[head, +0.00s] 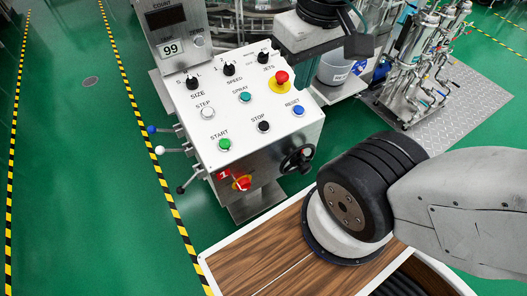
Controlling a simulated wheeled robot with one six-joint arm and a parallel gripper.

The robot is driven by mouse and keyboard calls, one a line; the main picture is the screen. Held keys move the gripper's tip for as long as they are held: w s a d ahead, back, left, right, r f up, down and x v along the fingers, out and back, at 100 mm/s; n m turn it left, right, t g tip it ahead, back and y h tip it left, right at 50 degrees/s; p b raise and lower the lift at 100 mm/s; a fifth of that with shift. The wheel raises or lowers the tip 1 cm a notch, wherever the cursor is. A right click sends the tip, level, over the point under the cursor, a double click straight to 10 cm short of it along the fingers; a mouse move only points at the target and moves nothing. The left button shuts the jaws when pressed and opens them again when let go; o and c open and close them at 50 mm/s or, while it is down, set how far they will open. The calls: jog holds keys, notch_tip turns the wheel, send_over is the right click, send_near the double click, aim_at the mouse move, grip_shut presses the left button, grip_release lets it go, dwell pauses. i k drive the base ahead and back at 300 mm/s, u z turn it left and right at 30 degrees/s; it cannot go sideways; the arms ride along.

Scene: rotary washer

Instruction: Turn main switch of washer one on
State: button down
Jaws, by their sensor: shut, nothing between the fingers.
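The main switch (242,183) of the washer is a red rotary knob on a yellow plate. It sits low on the front face of the grey control box (265,160), below the green START button (225,144). A red label with a white 1 (224,174) is just to its upper left. The knob's handle looks tilted, but it is too small to tell its exact position.
A black handwheel (297,160) is right of the switch on the same face. Levers with ball knobs (160,150) stick out at the box's left. A red emergency button (281,79) stands on the sloped panel. Green floor is open at the left.

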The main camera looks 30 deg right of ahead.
aim_at(244, 184)
jog(key=z, duration=0.4)
jog(key=k, duration=1.35)
jog(key=u, duration=0.35)
